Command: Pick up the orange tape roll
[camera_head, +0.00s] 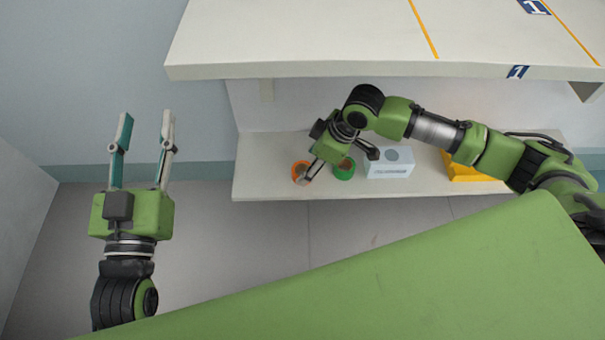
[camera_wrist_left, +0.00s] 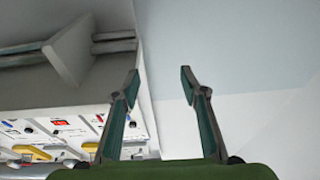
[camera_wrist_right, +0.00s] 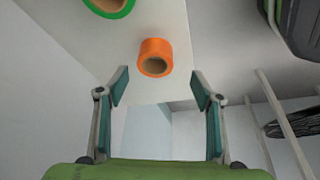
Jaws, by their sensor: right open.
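The orange tape roll (camera_head: 298,166) lies near the left end of the low white shelf. My right gripper is at it in the head view (camera_head: 341,163), where one finger partly covers the roll. In the right wrist view the orange roll (camera_wrist_right: 155,45) appears between and just beyond the open fingertips (camera_wrist_right: 159,74), slightly left of centre, with its hole showing. The right gripper holds nothing. I cannot tell whether a finger touches the roll. My left gripper (camera_head: 147,114) is open and empty, raised over the floor at the left; its fingers also show in the left wrist view (camera_wrist_left: 159,70).
A green tape roll (camera_head: 344,172) stands close right of the orange one, also seen in the right wrist view (camera_wrist_right: 108,10). Further right are a light grey box (camera_head: 390,170) and a yellow-orange holder (camera_head: 462,172).

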